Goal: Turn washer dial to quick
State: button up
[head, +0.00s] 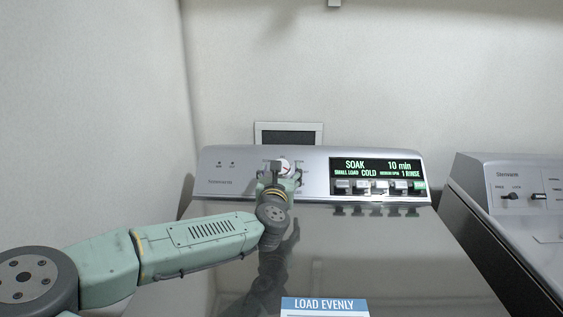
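The washer (400,255) stands in front of me with its lid closed. Its raised silver control panel (230,183) runs along the back. The round white dial (284,166) with a red mark is on the panel, left of the display. The display (376,168) reads SOAK, 10 min, SMALL LOAD, COLD, 1 RINSE. My gripper (283,175) is at the dial, in front of its lower part. Its fingers are small and partly hidden by my wrist, so I cannot tell whether they touch or grip the dial. The dial's printed labels are mostly hidden or too small to read.
A row of several buttons (380,187) lies under the display. A second machine (515,190) stands close on the right, with a dark gap between. A wall is behind and at the left. A LOAD EVENLY label (324,305) is on the lid, which is otherwise clear.

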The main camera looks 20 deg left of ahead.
jog(key=shift+p+x, duration=0.3)
jog(key=shift+x, duration=1.35)
jog(key=c, duration=1.2)
jog(key=shift+m+h, duration=0.5)
